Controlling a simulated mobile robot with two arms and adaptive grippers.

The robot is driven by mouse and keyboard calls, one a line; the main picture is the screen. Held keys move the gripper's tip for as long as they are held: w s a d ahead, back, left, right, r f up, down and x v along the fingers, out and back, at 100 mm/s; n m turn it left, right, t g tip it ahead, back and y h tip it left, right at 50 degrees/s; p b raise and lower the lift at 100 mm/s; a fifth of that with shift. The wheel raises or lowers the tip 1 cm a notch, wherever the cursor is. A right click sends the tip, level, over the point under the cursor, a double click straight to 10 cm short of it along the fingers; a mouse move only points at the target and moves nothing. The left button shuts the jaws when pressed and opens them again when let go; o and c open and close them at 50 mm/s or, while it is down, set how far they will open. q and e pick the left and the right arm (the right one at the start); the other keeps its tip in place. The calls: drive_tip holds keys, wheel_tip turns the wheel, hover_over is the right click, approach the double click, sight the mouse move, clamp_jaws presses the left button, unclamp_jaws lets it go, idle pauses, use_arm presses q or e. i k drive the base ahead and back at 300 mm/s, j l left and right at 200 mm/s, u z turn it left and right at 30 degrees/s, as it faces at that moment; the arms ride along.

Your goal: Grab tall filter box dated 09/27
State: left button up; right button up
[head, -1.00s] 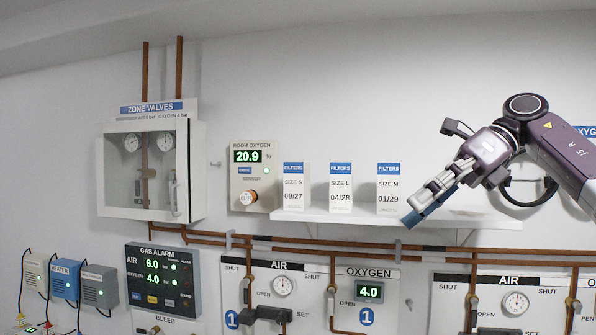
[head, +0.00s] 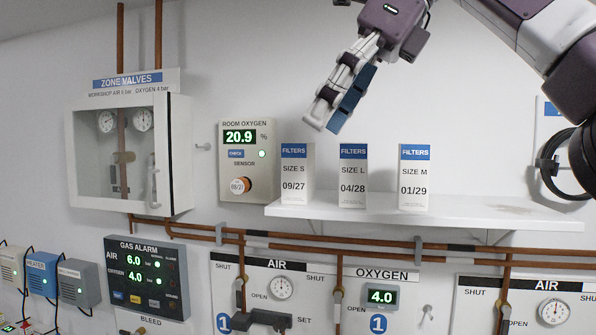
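The filter box dated 09/27 (head: 294,174) is white with a blue FILTERS band and reads SIZE S. It stands upright at the left end of the white shelf (head: 480,209). My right gripper (head: 327,124) hangs in front of the wall, above the boxes in the picture, its fingers angled down and left. It is apart from the boxes, with nothing visible held. Its fingers show side-on, so any gap between them is hidden. My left gripper is out of view.
Two similar boxes, 04/28 (head: 353,177) and 01/29 (head: 414,178), stand to the right on the shelf. The room oxygen sensor (head: 247,160) is close on the left. Copper pipes (head: 380,250) run below. The shelf's right part is bare.

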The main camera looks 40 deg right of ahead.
sight(297, 159)
drive_tip(key=i+l, duration=0.75)
